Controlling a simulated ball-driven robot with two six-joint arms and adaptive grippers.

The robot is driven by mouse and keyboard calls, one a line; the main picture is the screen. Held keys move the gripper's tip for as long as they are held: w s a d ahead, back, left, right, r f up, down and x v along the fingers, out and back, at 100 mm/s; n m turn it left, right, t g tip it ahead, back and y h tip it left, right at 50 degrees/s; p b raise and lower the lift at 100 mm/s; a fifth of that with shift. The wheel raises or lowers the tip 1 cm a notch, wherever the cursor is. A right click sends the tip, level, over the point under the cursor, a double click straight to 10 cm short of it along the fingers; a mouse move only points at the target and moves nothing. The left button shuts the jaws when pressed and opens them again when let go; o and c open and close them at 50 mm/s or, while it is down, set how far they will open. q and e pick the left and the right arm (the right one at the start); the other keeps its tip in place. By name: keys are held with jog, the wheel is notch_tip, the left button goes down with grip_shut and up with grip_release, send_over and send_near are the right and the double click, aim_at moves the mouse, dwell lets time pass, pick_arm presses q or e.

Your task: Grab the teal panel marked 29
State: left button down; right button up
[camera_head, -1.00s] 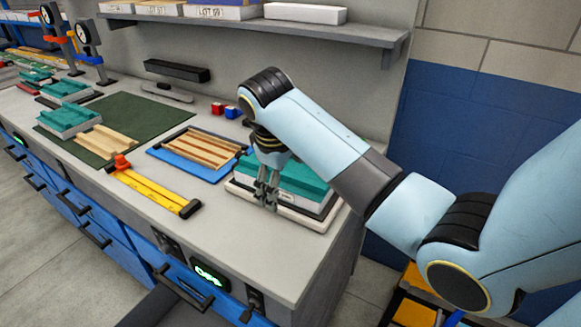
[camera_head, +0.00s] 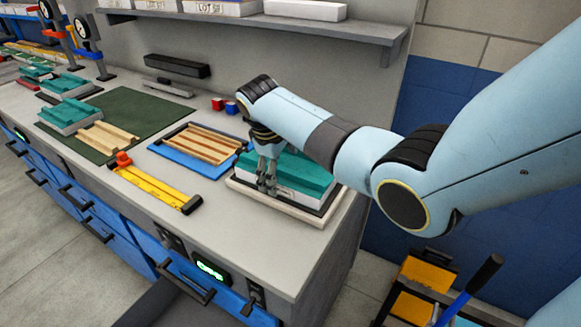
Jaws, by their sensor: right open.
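A teal-topped panel with a white side (camera_head: 305,178) lies on a pale tray (camera_head: 285,213) at the right end of the bench. My right gripper (camera_head: 266,186) points down at the left part of this panel, with its fingers open. I cannot tell whether the fingertips touch it. Other teal-topped panels lie to the left: one on the green mat (camera_head: 68,112) and another farther back (camera_head: 62,83). No number 29 is readable on any of them. My left gripper is out of view.
A blue tray with wooden strips (camera_head: 200,148) lies left of the gripper. A yellow bar with an orange knob (camera_head: 160,186) lies nearer the front. Small red and blue blocks (camera_head: 226,106) sit behind. A shelf with white boxes (camera_head: 270,20) overhangs the back.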

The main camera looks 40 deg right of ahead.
jog(key=shift+w+d+f, duration=0.1)
jog(key=shift+d+f, duration=0.1)
jog(key=shift+f, duration=0.4)
jog(key=c, duration=1.1)
jog(key=shift+s+a, duration=0.15)
jog(key=shift+s, duration=0.1)
jog(key=c, duration=0.9)
